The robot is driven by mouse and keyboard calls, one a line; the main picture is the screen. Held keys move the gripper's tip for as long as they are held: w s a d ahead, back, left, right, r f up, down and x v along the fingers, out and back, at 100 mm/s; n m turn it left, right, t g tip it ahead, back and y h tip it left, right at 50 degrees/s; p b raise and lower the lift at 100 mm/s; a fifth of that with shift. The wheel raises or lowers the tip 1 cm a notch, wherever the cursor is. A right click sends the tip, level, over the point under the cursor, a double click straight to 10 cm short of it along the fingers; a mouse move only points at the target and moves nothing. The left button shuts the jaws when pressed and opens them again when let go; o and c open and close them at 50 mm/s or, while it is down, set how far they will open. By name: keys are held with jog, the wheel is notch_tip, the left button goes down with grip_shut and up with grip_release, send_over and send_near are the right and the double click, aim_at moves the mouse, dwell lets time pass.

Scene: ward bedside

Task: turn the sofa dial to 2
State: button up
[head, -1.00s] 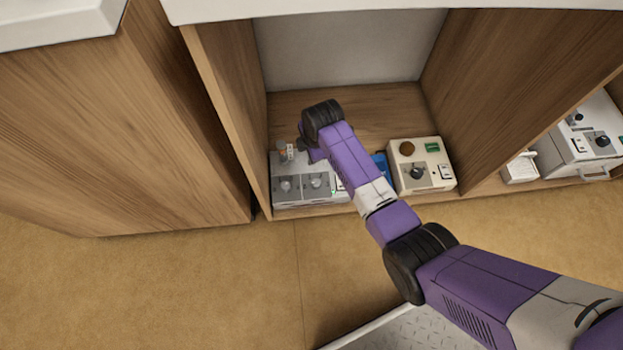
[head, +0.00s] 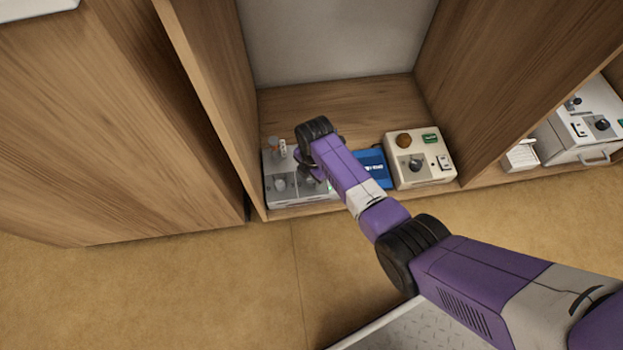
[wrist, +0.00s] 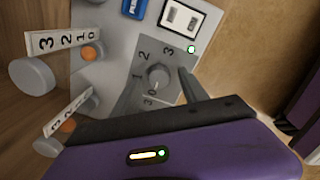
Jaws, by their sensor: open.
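A grey control box (head: 272,200) sits at the left of the shelf, with two round dials on its front part in the head view. In the wrist view a round grey dial (wrist: 159,76) sits on a darker grey plate with numbers, 2 and 3 readable at its top. No sofa label is readable, and I cannot tell where its pointer stands. My gripper (wrist: 161,84) is open, with a finger on either side of this dial. Contact cannot be made out. In the head view my gripper (head: 308,172) is over the box's right dial, partly hiding it.
Beside the dial are a white rocker switch (wrist: 180,19), a lit green lamp (wrist: 191,49) and number strips (wrist: 62,40) with orange parts. A blue box (head: 371,168) and a cream box (head: 420,172) with a black knob stand to the right. A wooden side wall is close at left.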

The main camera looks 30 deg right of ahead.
jog(key=shift+f, duration=0.1)
grip_shut()
